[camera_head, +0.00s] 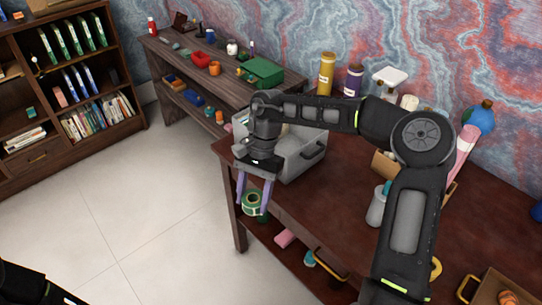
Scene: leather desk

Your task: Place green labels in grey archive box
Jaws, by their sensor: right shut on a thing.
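My right gripper (253,196) points down in front of the left end of the dark red desk. It is shut on a green label roll (251,204) with a pale centre, held between its purple-grey fingers. The grey archive box (305,158) stands on the desk just behind and right of the gripper. My right arm crosses in front of the box, so part of it is hidden. Some pale content shows in the box, but I cannot tell what it is. Only a dark piece of my left arm shows at the bottom left; its gripper is out of view.
The desk (340,215) has a grey container (376,208), yellow and purple bottles (326,74) and a tray (497,291) at the right. Its lower shelf holds a pink item (284,238). A side table with a green box (262,71) stands behind. The floor at left is clear.

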